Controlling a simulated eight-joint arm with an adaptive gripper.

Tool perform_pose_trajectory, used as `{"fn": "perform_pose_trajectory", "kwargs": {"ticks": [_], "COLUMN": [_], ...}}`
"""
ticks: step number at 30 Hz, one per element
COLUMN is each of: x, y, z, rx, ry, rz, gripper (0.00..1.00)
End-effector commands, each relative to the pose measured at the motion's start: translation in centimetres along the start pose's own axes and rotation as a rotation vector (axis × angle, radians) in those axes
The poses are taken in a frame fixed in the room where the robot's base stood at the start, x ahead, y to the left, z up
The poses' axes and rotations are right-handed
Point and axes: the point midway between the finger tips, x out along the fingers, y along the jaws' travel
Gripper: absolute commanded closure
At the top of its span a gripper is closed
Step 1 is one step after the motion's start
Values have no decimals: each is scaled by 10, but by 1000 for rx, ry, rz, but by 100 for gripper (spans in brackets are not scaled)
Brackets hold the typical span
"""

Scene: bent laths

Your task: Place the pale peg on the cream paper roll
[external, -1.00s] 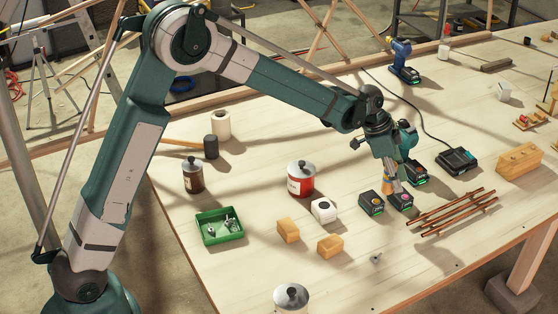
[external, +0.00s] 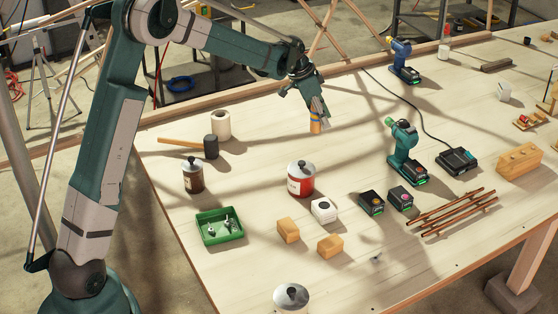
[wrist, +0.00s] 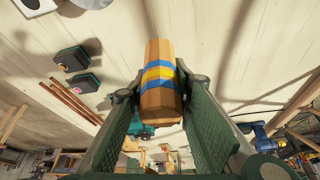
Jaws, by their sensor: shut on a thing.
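The pale wooden peg (wrist: 160,75), banded in blue and yellow, is held between the two fingers of my gripper (wrist: 158,92) in the wrist view. In the external view the peg (external: 316,127) hangs below my gripper (external: 318,110), above the back middle of the table. The cream paper roll (external: 221,125) stands upright at the table's back left, beside a mallet. My gripper is to the right of the roll and clearly apart from it. The roll is not identifiable in the wrist view.
The mallet (external: 211,147) lies just in front of the roll. A brown jar (external: 193,176) and a red-labelled can (external: 301,180) stand nearer. A teal drill (external: 405,148) stands to the right. The table between my gripper and the roll is clear.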

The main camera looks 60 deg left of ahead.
Motion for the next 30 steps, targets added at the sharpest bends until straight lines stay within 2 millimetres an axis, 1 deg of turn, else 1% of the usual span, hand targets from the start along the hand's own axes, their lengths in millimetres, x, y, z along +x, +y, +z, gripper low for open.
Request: {"fn": "perform_pose_trajectory", "kwargs": {"ticks": [1, 3, 9, 11, 15, 20, 24, 30], "x": [-7, -14, -38, -45, -63, -84, -104, -128], "y": [-16, -36, -92, -108, -144, -183, -215, -252], "z": [10, 22, 61, 74, 104, 140, 174, 218], "rx": [-20, -44, -114, -135, -185, -241, -290, -351], "ry": [0, -1, -2, -2, -3, -4, -5, -6], "rz": [-9, -19, -51, -60, -82, -107, -129, -156], "gripper": [91, 91, 91, 91, 91, 91, 91, 91]}}
